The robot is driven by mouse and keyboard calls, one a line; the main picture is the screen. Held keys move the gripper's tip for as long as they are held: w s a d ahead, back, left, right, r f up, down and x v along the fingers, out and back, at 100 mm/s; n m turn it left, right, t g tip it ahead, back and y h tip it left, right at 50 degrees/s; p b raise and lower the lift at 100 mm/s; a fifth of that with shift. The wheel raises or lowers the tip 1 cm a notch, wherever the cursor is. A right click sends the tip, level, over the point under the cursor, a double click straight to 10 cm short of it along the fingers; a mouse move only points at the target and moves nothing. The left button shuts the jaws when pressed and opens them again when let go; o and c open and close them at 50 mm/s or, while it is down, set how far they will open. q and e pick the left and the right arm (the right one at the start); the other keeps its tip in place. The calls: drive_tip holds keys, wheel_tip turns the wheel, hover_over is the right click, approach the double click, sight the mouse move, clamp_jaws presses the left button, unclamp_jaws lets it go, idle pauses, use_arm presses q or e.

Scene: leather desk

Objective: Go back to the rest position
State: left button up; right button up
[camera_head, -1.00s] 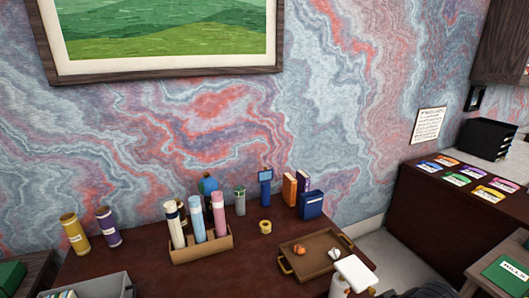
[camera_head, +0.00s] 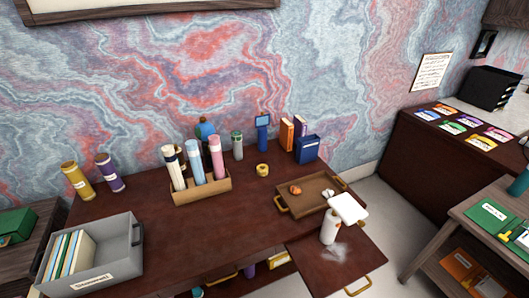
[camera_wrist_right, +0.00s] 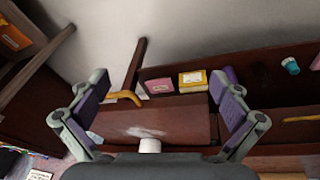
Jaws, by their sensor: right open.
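My right gripper (camera_wrist_right: 162,108) is open and empty in the right wrist view, with its two purple-padded fingers spread wide. Between and beyond them lies a dark red-brown board (camera_wrist_right: 170,118) with a yellow handle (camera_wrist_right: 125,97). A white round thing (camera_wrist_right: 149,146) shows at the lower middle, beside a pale smear on the board.
The desk holds a brown tray (camera_head: 322,205), a tube holder (camera_head: 188,197) and a grey file box (camera_head: 122,247). The desk's middle front is clear.

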drive_tip(key=s+d+f+b, duration=0.1)
drive_tip(key=s+f, duration=0.1)
drive_tip(key=f, duration=0.4)
drive_tip(key=s+f, duration=0.3)
drive_tip(key=f, duration=0.4)
drive_tip(key=s+f+g+b, duration=0.1)
drive_tip(key=s+f, duration=1.4)
drive_tip(key=s, duration=0.2)
drive_tip(key=shift+d+g+b, duration=0.3)
drive_tip(key=shift+d, duration=0.15)
